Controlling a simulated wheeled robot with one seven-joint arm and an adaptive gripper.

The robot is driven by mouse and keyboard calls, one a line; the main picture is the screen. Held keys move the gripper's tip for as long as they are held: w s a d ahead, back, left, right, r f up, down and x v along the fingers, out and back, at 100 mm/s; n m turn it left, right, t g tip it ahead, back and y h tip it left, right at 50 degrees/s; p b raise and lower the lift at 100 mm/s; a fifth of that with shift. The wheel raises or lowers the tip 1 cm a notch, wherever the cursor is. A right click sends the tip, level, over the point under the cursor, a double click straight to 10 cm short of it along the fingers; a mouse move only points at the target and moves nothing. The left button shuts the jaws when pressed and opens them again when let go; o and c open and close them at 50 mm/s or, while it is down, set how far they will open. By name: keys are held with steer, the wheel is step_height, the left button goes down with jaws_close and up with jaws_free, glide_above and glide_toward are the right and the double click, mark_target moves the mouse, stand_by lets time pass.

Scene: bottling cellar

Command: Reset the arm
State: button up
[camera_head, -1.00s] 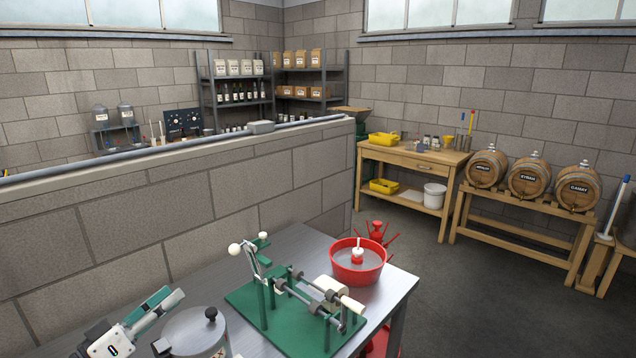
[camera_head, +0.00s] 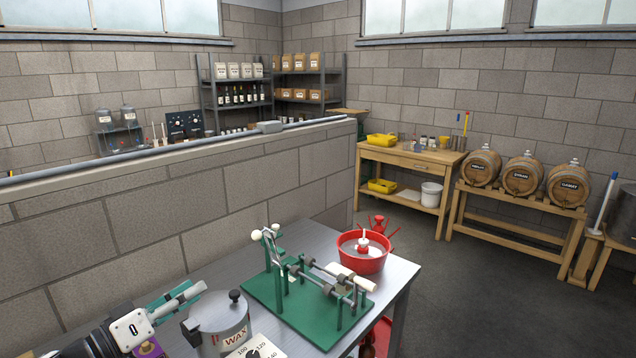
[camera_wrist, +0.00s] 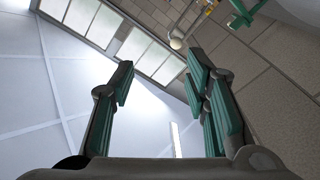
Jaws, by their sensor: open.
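My gripper (camera_head: 178,300) shows at the lower left in the head view, above the near left part of the metal table (camera_head: 312,238), left of the wax pot. In the wrist view my gripper (camera_wrist: 162,85) has its two green-padded fingers spread apart with nothing between them. Past the fingers are the pale ceiling (camera_wrist: 40,110), a window strip (camera_wrist: 112,32) and the block wall (camera_wrist: 270,65). No object is held.
The grey wax pot (camera_head: 220,322) stands close to the right of my gripper, with a dial (camera_head: 256,350) in front. The green-based bench device (camera_head: 310,303) and red basin (camera_head: 362,252) stand further right. A block half-wall (camera_head: 190,210) runs behind the table.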

steer(key=w+d+r+m+g+y, duration=0.15)
steer(key=d+g, duration=0.25)
steer(key=d, duration=0.6)
steer(key=d+r+g+y, duration=0.15)
steer(key=d+g, duration=0.25)
steer(key=d, duration=0.6)
steer(key=w+d+r+m+g, duration=0.1)
steer(key=d+r+g, duration=0.25)
steer(key=d, duration=0.65)
steer(key=s+d+r+g+y, duration=0.1)
steer(key=s+d+r+y, duration=0.45)
steer(key=s+d, duration=0.6)
steer(key=s+d+r+n+t+y, duration=0.1)
steer(key=s, duration=0.6)
steer(key=s+d+r+n+t+y, duration=0.1)
steer(key=s+t, duration=0.1)
steer(key=s, duration=0.5)
steer(key=shift+d, duration=0.25)
steer(key=shift+t+y, duration=0.25)
